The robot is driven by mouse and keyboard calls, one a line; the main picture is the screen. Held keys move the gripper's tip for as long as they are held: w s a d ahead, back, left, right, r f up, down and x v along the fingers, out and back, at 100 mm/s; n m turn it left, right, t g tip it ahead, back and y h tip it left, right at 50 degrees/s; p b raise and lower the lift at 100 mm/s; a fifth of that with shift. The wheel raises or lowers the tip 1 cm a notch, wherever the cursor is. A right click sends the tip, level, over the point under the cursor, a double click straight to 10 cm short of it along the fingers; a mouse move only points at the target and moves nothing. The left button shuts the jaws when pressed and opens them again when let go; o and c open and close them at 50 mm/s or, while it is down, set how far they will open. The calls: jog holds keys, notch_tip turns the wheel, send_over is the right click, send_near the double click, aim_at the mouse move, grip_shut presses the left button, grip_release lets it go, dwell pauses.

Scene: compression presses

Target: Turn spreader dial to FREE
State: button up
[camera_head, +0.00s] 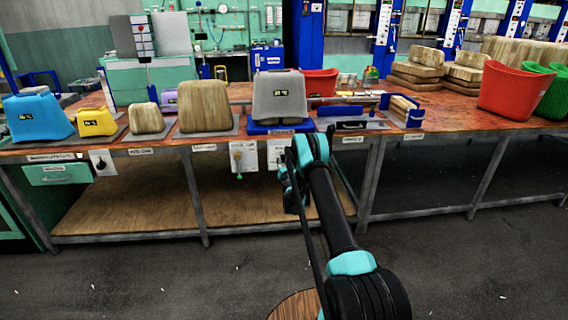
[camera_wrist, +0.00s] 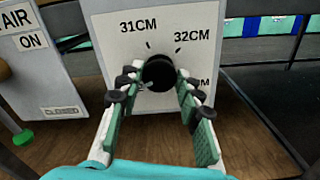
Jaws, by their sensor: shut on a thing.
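The dial (camera_wrist: 159,72) is a round black knob on a white panel (camera_wrist: 112,32) in the wrist view. Marks for 31CM (camera_wrist: 138,26) and 32CM (camera_wrist: 192,36) show above it; another label at the lower right is mostly hidden by a finger. No FREE label is readable. My gripper (camera_wrist: 157,84) has its green-padded fingers on both sides of the knob, shut on it. The knob's pointer direction cannot be made out. In the head view the panel (camera_head: 274,153) hangs under the bench edge, partly behind my gripper (camera_head: 287,166).
Left of the dial panel is an AIR ON panel (camera_wrist: 45,80) with a CLOSED label and a green-tipped part. In the head view, the bench (camera_head: 165,142) carries a grey form (camera_head: 279,96), several other forms and red buckets (camera_head: 508,91). A wooden shelf lies below.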

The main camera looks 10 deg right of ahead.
jog(key=shift+a+n, duration=0.1)
jog(key=shift+n, duration=0.5)
jog(key=o, duration=1.2)
jog(key=shift+c, duration=0.2)
jog(key=shift+s, duration=0.15)
jog(key=s, duration=0.7)
jog(key=shift+s, duration=0.15)
